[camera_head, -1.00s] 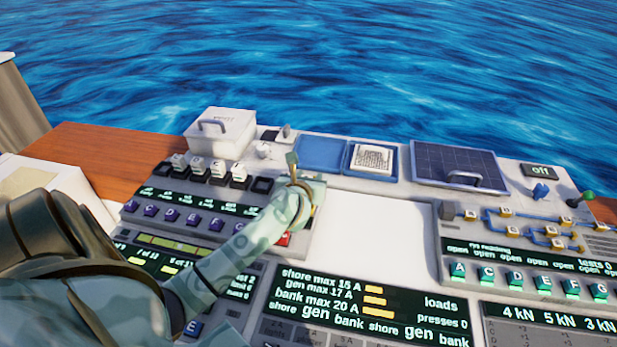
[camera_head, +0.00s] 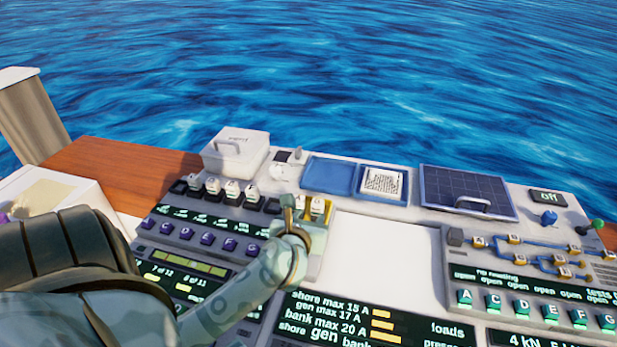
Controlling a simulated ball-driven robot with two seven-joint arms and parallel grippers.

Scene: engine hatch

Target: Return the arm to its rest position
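My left arm (camera_head: 245,295) comes in from the lower left over the console. Its gripper (camera_head: 288,212) points away from me, over the right end of the row of switches. I see it nearly edge-on, so the gap between its fingers does not show. Just right of it is a small white block (camera_head: 318,207) on a yellow base; I cannot tell whether the gripper touches it. The wrist hides part of the panel below. My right gripper is out of view.
White-topped switches (camera_head: 231,188) stand in a row left of the gripper. A bare white area (camera_head: 385,260) lies right of the gripper. Water lies beyond.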

